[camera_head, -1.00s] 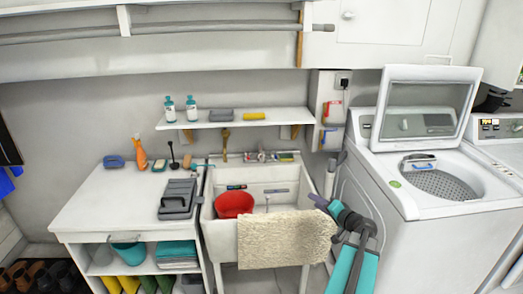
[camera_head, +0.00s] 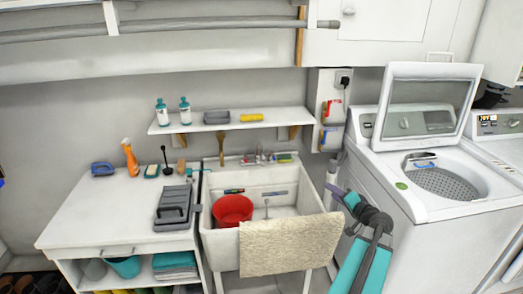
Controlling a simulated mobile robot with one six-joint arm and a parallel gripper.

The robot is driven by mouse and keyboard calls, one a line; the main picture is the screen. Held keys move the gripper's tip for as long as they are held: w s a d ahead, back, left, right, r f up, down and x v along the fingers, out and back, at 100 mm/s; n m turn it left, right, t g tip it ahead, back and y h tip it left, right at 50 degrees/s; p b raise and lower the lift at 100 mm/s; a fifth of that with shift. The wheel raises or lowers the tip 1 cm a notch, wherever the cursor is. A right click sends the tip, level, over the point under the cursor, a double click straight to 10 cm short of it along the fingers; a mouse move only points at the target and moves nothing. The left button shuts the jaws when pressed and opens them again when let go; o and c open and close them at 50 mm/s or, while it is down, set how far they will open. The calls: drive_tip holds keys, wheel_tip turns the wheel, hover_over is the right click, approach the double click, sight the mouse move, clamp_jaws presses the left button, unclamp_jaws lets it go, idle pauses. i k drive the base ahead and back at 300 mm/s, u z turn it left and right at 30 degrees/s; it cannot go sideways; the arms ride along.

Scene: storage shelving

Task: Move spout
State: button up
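A faucet (camera_head: 258,157) stands at the back of the white sink (camera_head: 222,252), below the wall shelf. Its spout is too small to make out clearly. An upright tan piece (camera_head: 221,143) shows against the wall just left of the faucet; I cannot tell whether it is part of the faucet. My teal and grey arm is folded at the lower right, in front of the washing machine.
A red bowl (camera_head: 232,208) sits in the sink, and a beige towel (camera_head: 290,246) hangs over its front edge. A counter (camera_head: 110,210) with a grey tray (camera_head: 174,203) is at left. A shelf (camera_head: 283,116) overhangs the sink. An open-lidded washer (camera_head: 400,236) stands at right.

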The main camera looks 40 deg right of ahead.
sight(259, 149)
drive_tip(key=i, duration=1.2)
drive_tip(key=u, duration=0.05)
